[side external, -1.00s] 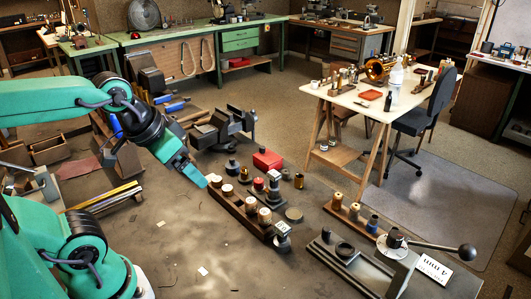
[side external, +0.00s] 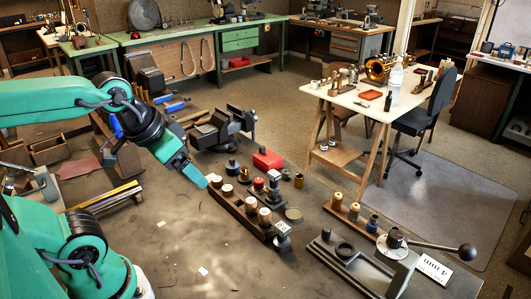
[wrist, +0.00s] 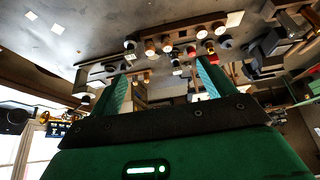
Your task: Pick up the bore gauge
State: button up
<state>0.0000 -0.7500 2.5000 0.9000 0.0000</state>
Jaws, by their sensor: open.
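My gripper (side external: 203,183) hangs above the bench, just left of the wooden rack in the side view. In the wrist view my gripper (wrist: 162,67) has its two teal fingers spread apart with nothing held between them. I cannot tell for certain which object is the bore gauge. A small dark device with a white face (side external: 282,229) stands at the near end of the rack and may be it. My gripper is apart from that device.
The wooden rack (side external: 239,211) holds several round pieces. A red box (side external: 267,159) and a vise (side external: 226,127) stand behind it. A lever press (side external: 396,243) and a "4 mm" card (side external: 434,268) lie to the right. The bench front is mostly clear.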

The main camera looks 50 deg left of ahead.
dwell(0.4)
jog(key=c, duration=0.4)
jog(key=shift+w, duration=0.1)
